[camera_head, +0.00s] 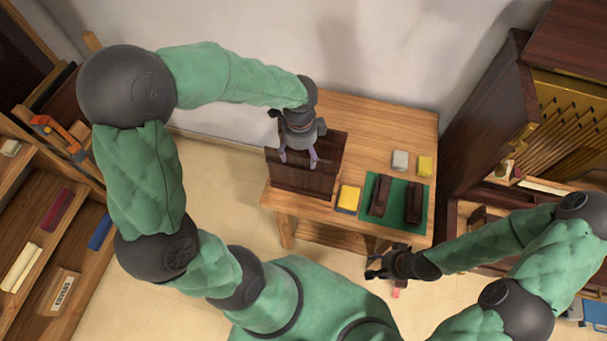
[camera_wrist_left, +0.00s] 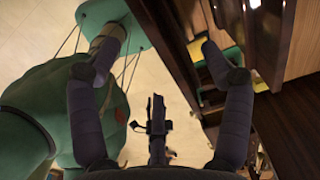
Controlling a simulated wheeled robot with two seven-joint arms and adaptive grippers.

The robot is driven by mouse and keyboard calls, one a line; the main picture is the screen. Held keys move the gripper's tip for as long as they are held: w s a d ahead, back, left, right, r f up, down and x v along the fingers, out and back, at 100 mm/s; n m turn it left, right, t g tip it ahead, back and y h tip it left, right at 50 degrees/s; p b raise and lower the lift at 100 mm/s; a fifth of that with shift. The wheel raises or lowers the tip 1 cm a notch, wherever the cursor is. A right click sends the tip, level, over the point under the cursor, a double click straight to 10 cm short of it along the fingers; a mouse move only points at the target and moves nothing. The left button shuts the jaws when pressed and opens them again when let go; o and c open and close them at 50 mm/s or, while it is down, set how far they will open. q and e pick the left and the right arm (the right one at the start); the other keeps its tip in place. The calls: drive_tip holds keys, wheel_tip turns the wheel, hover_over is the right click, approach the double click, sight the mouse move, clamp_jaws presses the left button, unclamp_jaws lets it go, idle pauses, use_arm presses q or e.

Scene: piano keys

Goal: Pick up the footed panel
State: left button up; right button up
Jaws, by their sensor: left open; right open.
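The footed panel appears to be the dark brown wooden panel (camera_head: 302,182) at the left front of the table. Its feet cannot be made out. My left gripper (camera_head: 298,159) is over the panel with its two fingers apart, pointing toward the front. In the left wrist view, the fingers (camera_wrist_left: 155,45) are spread, and a dark brown wooden piece (camera_wrist_left: 175,50), probably the panel, runs beside the right finger. Contact cannot be told. My right gripper (camera_head: 376,265) is open and empty, low in front of the table's right side.
Shelves (camera_head: 40,225) stand left, a piano cabinet (camera_head: 500,110) right. The table's back is clear.

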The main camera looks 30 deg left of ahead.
sight(300, 167)
use_arm(q)
wheel_tip(300, 167, down, 3)
drive_tip(key=shift+s+r, duration=0.15)
drive_tip(key=shift+f+b, duration=0.3)
drive_tip(key=shift+f, duration=0.15)
wheel_tip(300, 167, down, 5)
drive_tip(key=shift+a+f+b, duration=0.1)
drive_tip(key=shift+b, duration=0.55)
clamp_jaws()
